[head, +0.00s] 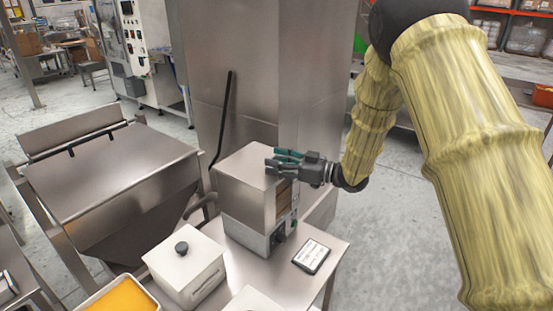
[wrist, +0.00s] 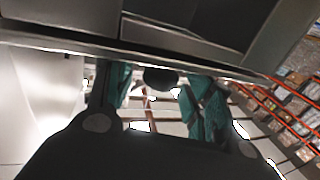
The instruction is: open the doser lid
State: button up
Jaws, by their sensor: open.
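A steel box-shaped machine (head: 245,180), which looks like the doser, stands on the steel table, with a grey base and a dark dial. Its flat top looks shut. My gripper (head: 272,160) is at the top right edge of this box, its teal fingers level and apart. In the wrist view my gripper (wrist: 160,92) has its two fingers spread under a metal edge (wrist: 130,48). A dark rounded piece (wrist: 160,78) shows between them; I cannot tell whether they touch it. Nothing is visibly held.
A white lidded container (head: 188,268) with a black knob and a tray of orange material (head: 122,297) stand at the front. A small labelled panel (head: 311,256) lies right of the box. A large steel hopper (head: 110,175) stands left. A tall steel cabinet (head: 255,75) rises behind.

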jog(key=shift+w+a, duration=0.15)
grip_shut()
jog(key=shift+r, duration=0.15)
